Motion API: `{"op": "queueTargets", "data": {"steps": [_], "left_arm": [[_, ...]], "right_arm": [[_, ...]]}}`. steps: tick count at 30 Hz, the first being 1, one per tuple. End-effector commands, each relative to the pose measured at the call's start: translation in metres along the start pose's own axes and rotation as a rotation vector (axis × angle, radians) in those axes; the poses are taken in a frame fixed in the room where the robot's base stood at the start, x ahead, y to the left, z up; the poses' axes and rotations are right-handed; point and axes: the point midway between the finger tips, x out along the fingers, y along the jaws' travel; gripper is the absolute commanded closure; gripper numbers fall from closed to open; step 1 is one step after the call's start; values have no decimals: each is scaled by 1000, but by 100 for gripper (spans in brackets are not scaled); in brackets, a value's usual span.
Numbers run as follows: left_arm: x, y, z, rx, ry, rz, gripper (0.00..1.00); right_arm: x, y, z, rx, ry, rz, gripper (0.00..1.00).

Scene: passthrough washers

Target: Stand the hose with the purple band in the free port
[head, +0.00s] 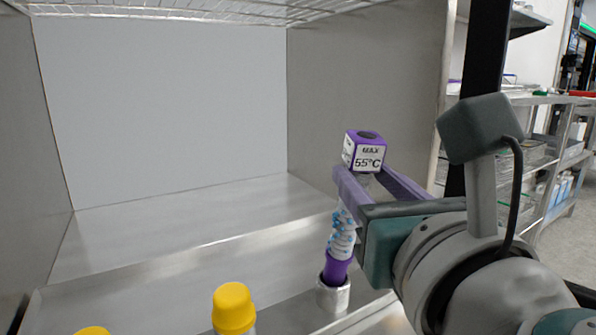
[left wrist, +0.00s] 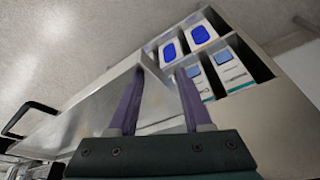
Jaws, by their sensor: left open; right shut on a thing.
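The hose with the purple band (head: 342,240) stands nearly upright, leaning slightly, in the head view. It has a purple block labelled "MAX 55°C" (head: 363,152) on top, a pale blue-spotted body and a purple lower part. My right gripper (head: 360,181) is shut on it just below the block. Its lower end meets a short grey metal port (head: 333,296); I cannot tell how deep it sits. My left gripper (left wrist: 157,75) is open and empty in the left wrist view, away from the hose.
A yellow-capped hose (head: 234,308) stands at the front, and another yellow cap (head: 93,331) shows at the bottom edge. A metal ledge (head: 190,220) and side walls enclose the bay, with a wire rack (head: 170,10) above. The left wrist view shows a shelf with boxes (left wrist: 228,65).

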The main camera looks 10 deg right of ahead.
Motion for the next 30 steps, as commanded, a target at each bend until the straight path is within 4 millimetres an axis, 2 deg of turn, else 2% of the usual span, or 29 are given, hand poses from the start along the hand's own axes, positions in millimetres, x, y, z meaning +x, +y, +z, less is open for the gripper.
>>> {"op": "queueTargets", "data": {"steps": [1, 14, 15, 23, 30], "left_arm": [[2, 0, 0, 0, 0, 0, 50], [1, 0, -1, 2, 4, -1, 50], [1, 0, -1, 2, 4, -1, 50], [1, 0, -1, 3, 3, 0, 50], [1, 0, 0, 4, 2, -1, 50]], "right_arm": [[-3, 0, -15, -8, 36, 2, 100], [-2, 1, -15, -2, 29, 4, 100], [-2, 1, -14, -1, 28, 4, 54], [-2, 1, -12, 0, 23, 3, 25], [-2, 0, -12, 0, 21, 2, 24]]}}
